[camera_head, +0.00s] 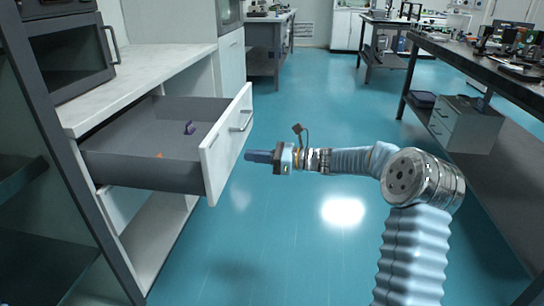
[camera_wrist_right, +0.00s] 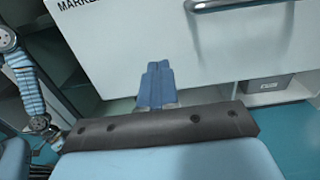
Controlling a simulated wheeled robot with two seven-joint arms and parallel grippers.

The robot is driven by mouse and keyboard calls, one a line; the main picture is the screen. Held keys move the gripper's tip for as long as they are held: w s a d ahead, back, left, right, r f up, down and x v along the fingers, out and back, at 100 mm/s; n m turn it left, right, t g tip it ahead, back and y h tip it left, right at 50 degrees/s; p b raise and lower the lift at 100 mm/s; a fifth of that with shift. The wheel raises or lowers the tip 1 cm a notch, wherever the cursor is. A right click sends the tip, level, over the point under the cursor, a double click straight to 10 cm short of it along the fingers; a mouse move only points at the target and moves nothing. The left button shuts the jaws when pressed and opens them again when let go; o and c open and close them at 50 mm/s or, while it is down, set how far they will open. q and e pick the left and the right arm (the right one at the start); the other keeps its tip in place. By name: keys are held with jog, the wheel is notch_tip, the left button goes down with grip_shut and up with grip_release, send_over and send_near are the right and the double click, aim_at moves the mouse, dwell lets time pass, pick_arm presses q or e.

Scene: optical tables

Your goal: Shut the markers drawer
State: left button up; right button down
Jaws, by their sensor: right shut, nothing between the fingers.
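The markers drawer (camera_head: 226,143) is pulled far out of the white cabinet on the left. Its white front has a metal bar handle (camera_head: 241,121), and a purple item and an orange item lie inside. In the right wrist view the drawer front (camera_wrist_right: 130,40) fills the top, with part of a "MARK" label and the handle (camera_wrist_right: 225,6). My right gripper (camera_head: 250,157) is shut and empty, its blue fingers pointing at the drawer front, below the handle. It also shows in the right wrist view (camera_wrist_right: 156,68). I cannot tell whether it touches the front. My left gripper is out of view.
A white counter (camera_head: 150,68) with a dark microwave-like appliance (camera_head: 75,58) is above the drawer. Open shelves are below it. A long dark bench (camera_head: 480,62) stands on the right, with a small drawer unit (camera_head: 470,125) under it. The teal floor between is clear.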

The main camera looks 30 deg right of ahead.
aim_at(226, 153)
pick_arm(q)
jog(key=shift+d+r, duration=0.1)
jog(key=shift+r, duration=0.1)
pick_arm(e)
jog(key=shift+x, duration=2.5)
